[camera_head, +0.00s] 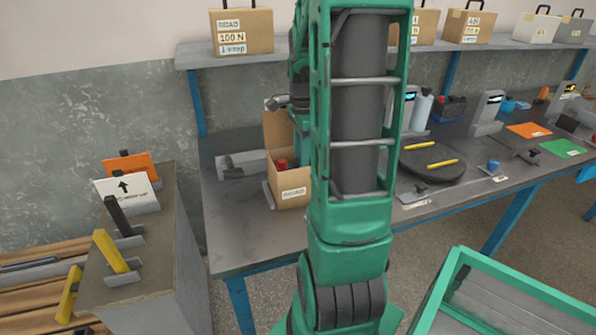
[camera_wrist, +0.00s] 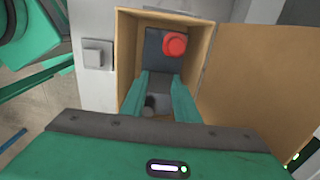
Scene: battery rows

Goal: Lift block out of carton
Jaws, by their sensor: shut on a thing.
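The cardboard carton (camera_head: 291,191) stands open on the grey bench, left of my arm. In the wrist view I look down into the carton (camera_wrist: 211,58), its wide flap folded out to the right. Inside is a dark grey block (camera_wrist: 153,43) with a round red knob (camera_wrist: 175,43). The red knob (camera_head: 282,164) also shows just above the carton's front wall in the head view. My gripper (camera_wrist: 163,80) has its two green fingers inside the carton, shut on the block's near part. The block's lower end is hidden.
A grey fixture (camera_head: 243,163) lies beside the carton. A dark round turntable (camera_head: 432,162) with yellow bars sits to the right. A shelf (camera_head: 290,53) with boxes runs above the bench. A green-rimmed bin (camera_head: 455,262) stands at the front right.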

